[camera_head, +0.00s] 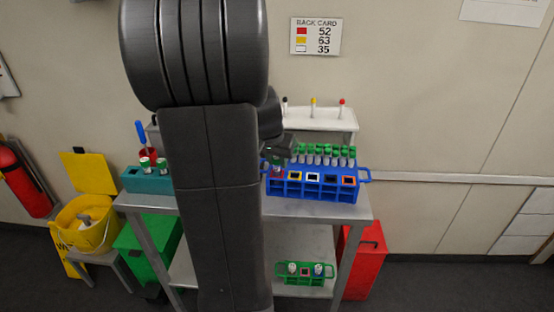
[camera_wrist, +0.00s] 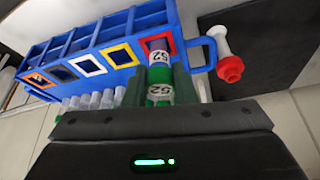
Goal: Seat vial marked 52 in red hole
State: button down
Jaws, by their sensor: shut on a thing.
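My gripper (camera_wrist: 158,92) is shut on a green-capped vial (camera_wrist: 158,73) whose label reads 52. In the wrist view the vial's far end lies over the opening of the red-framed hole (camera_wrist: 172,43) of the blue rack (camera_wrist: 85,37); I cannot tell how deep it reaches. In the head view my gripper (camera_head: 281,149) is above the left end of the blue rack (camera_head: 315,194), and the vial is mostly hidden. The rack card (camera_head: 315,36) shows red beside 52, yellow beside 63 and white beside 35.
A teal rack (camera_head: 147,180) is left on the steel table (camera_head: 325,210). A white stand (camera_head: 320,117) is behind. A green rack (camera_head: 304,273) is on the lower shelf.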

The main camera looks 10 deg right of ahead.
jog(key=shift+f+b, duration=0.6)
dwell(0.3)
jog(key=c, duration=1.1)
grip_release()
jog(key=v, duration=1.3)
jog(key=shift+s+r, duration=0.1)
jog(key=shift+r, duration=0.3)
jog(key=shift+f, duration=0.1)
jog(key=x, duration=1.3)
jog(key=shift+f, duration=0.4)
jog(key=shift+r, duration=0.35)
